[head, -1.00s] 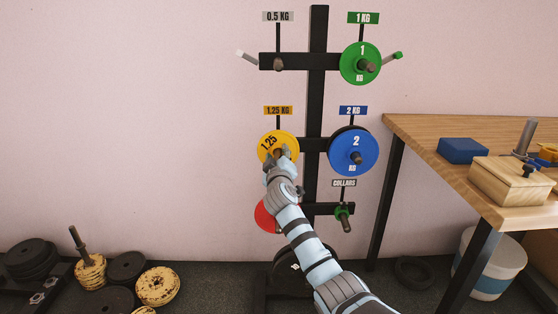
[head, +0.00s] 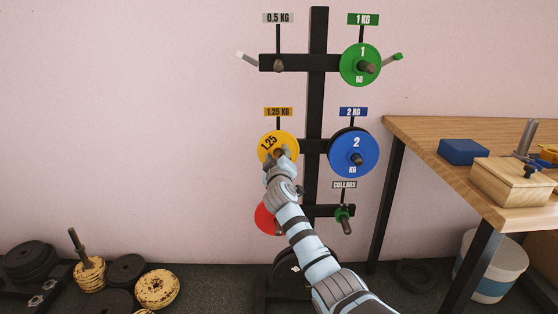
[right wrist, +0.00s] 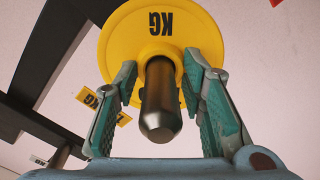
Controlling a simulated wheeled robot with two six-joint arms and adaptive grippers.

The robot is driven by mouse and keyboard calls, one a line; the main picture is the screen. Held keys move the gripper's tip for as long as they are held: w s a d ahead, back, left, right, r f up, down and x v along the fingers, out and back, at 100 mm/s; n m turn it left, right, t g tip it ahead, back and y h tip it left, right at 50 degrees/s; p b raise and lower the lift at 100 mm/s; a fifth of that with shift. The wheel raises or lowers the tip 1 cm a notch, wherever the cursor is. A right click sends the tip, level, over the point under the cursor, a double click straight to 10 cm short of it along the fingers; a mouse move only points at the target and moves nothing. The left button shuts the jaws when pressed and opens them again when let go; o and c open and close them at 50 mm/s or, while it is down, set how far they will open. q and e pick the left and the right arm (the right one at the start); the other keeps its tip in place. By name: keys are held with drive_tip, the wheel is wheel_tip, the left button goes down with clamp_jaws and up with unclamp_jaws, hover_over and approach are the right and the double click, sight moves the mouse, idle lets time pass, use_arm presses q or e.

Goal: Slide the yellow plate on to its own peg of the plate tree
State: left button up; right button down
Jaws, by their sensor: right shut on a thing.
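In the right wrist view, the fingers (right wrist: 158,72) flank the hub of the yellow plate (right wrist: 120,45). A dark round-ended peg (right wrist: 160,112) sticks out through the plate's middle, between the fingers. How far the plate is from the tree's arm is hard to tell. My left gripper is not in view.
A green plate (head: 347,64) and a blue plate (head: 338,153) hang on the right pegs. A red plate (head: 264,218) is lower, partly behind my right arm. The 0.5 KG peg (head: 279,65) is bare. A wooden bench (head: 425,130) stands right; loose weights (head: 157,288) lie left.

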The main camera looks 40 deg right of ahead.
drive_tip(key=shift+w+r, duration=0.1)
drive_tip(key=shift+r, duration=0.15)
drive_tip(key=c, duration=1)
unclamp_jaws()
drive_tip(key=shift+o, duration=0.2)
drive_tip(key=shift+f, duration=0.25)
drive_tip(key=v, duration=1.2)
drive_tip(key=shift+r, duration=0.15)
